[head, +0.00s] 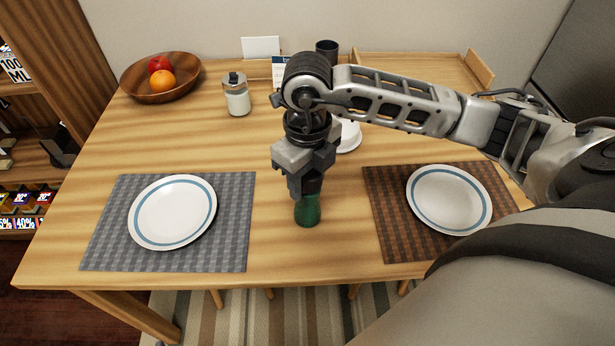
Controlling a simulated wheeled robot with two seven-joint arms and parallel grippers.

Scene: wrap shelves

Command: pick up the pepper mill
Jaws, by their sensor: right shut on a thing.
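The pepper mill (307,211) is a green, upright item between the two placemats, near the front edge of the table. Only its lower green part shows clearly. My right gripper (304,186) comes down over it from above and is shut on its upper part, which the gripper hides. I cannot tell whether the base touches the table. My left gripper is not in the head view.
White plates with blue rings lie on a grey placemat (96,240) and a brown placemat (388,240). A glass jar (237,95), a wooden fruit bowl (135,90) and a dark cup (327,48) stand farther back. A white dish (350,136) is partly behind my right arm.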

